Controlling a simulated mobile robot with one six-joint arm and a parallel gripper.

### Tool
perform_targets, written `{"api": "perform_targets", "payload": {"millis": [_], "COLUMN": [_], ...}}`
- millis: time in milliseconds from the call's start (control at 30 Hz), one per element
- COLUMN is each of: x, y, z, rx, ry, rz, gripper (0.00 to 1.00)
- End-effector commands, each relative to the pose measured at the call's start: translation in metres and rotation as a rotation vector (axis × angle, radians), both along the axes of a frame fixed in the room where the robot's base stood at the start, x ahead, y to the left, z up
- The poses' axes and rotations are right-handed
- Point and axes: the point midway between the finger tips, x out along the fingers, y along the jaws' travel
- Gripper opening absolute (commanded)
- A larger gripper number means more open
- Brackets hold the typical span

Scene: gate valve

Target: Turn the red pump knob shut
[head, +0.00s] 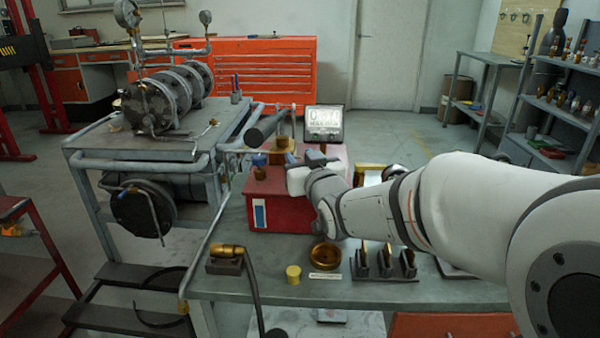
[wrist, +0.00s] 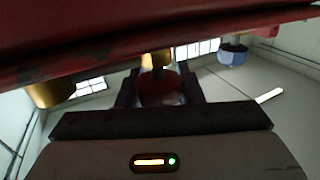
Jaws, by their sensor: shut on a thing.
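The red pump box (head: 278,215) stands on the grey workbench, with a blue-and-white label on its front. My gripper (head: 297,170) is at the upper right part of the box, reached over from the right. In the wrist view the red knob (wrist: 159,87) sits between the two dark fingers of my gripper (wrist: 160,95), which are shut on it. A dark red surface (wrist: 120,40) fills the top of that view. In the head view the knob is hidden by my wrist and gripper.
A blue-topped brass fitting (head: 259,166) stands on the box's left, near my gripper. A display (head: 324,119) is behind. A brass bowl (head: 325,255), yellow cylinder (head: 293,274) and dark holders (head: 385,262) are in front. A pipe rig (head: 160,140) stands left.

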Motion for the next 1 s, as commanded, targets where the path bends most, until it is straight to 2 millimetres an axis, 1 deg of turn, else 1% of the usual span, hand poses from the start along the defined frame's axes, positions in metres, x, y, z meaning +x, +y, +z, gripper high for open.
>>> {"api": "perform_targets", "payload": {"millis": [33, 667, 1000], "x": [-0.001, 0.001, 0.001], "y": [0.002, -0.005, -0.010], "z": [-0.004, 0.004, 0.005], "rx": [0.001, -0.005, -0.006], "ry": [0.000, 0.004, 0.003], "rz": [-0.023, -0.415, -0.695], "gripper": [0.11, 0.11, 0.11]}}
